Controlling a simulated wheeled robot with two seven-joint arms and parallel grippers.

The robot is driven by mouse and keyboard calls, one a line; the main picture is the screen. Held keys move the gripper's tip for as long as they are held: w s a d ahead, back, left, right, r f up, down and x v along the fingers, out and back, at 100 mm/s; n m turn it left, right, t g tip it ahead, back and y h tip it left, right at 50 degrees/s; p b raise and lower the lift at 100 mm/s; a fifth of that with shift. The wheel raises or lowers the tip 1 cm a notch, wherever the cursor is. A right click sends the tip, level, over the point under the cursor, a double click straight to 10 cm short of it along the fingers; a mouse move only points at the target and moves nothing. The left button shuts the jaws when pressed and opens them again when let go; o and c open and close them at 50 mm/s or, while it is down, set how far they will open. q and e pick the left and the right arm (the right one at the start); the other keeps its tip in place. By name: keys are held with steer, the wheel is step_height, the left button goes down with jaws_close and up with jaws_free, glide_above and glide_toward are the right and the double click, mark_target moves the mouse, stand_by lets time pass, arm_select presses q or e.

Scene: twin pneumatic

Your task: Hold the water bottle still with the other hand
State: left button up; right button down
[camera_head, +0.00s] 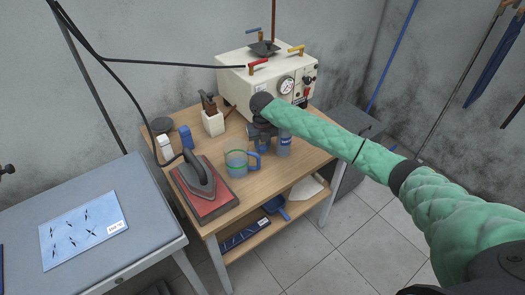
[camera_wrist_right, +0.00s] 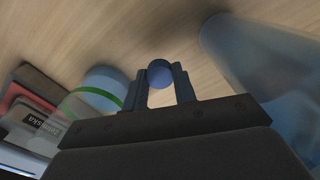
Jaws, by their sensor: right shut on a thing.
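The water bottle (camera_head: 283,147), grey-blue with a blue label, stands on the wooden table beside the mug. My right gripper (camera_head: 262,132) is just left of its top in the head view, pointing down, partly hidden by my own wrist. In the right wrist view the gripper (camera_wrist_right: 161,80) is shut on a small round blue thing (camera_wrist_right: 160,73), perhaps a cap. A translucent blue body, which looks like the bottle (camera_wrist_right: 265,75), stands to the right, apart from the fingertips. My left gripper is in neither view.
A clear mug (camera_head: 236,164) with a green band stands left of the bottle; an iron (camera_head: 197,178) rests on a red pad. A white machine (camera_head: 235,84) with a gauge stands behind. A grey table (camera_head: 150,205) is at left. The table's front right corner is bare.

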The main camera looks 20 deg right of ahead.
mark_target(263, 148)
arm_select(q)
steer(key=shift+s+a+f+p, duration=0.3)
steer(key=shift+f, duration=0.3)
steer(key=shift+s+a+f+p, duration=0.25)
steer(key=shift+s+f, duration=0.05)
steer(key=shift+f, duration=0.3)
arm_select(e)
steer(key=shift+f, duration=2.1)
steer(key=shift+f, duration=0.15)
steer(key=c, duration=1.1)
jaws_free()
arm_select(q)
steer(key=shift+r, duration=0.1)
